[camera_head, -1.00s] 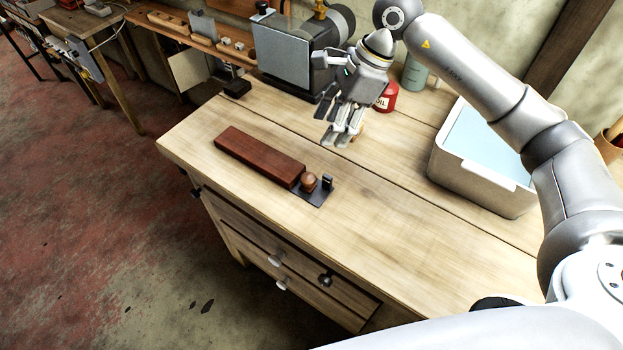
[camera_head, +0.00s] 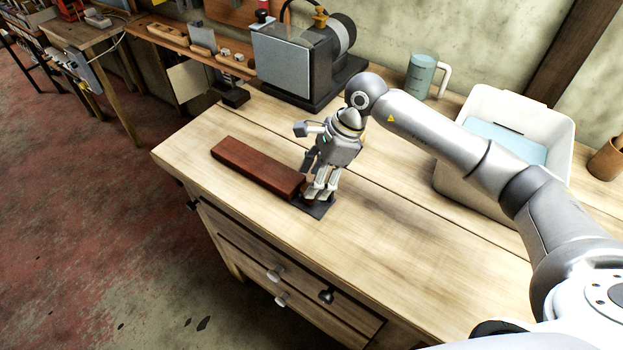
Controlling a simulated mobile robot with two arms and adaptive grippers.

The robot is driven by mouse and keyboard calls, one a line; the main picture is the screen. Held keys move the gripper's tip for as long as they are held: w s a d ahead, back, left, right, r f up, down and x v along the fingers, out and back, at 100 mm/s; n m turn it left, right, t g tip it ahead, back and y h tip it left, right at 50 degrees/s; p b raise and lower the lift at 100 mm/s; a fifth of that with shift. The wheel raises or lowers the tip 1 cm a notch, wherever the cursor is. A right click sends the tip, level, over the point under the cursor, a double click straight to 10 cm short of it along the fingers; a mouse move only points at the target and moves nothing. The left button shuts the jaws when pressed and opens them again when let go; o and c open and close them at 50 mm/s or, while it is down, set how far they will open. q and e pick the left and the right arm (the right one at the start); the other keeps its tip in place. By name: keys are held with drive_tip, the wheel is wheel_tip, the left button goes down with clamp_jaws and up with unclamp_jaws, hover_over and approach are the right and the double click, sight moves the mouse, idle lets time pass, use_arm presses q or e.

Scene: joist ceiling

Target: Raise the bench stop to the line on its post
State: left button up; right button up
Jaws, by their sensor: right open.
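The bench stop stands on a dark base plate (camera_head: 318,211) at the right end of a long red-brown wooden block (camera_head: 257,167) on the bench top. My right gripper (camera_head: 319,193) is open and points down over the plate, with its fingers in front of the stop. The wooden knob, the post and any line on it are hidden behind the fingers. I cannot tell whether the fingers touch the stop. My left gripper is not in view.
A grey grinder-like machine (camera_head: 281,66) stands at the back of the bench (camera_head: 400,227). A green mug (camera_head: 421,77) and a white bin (camera_head: 455,173) stand at the back right. The bench front is clear, with drawers below its edge.

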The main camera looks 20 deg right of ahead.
sight(309, 200)
drive_tip(key=shift+x, duration=1.25)
clamp_jaws()
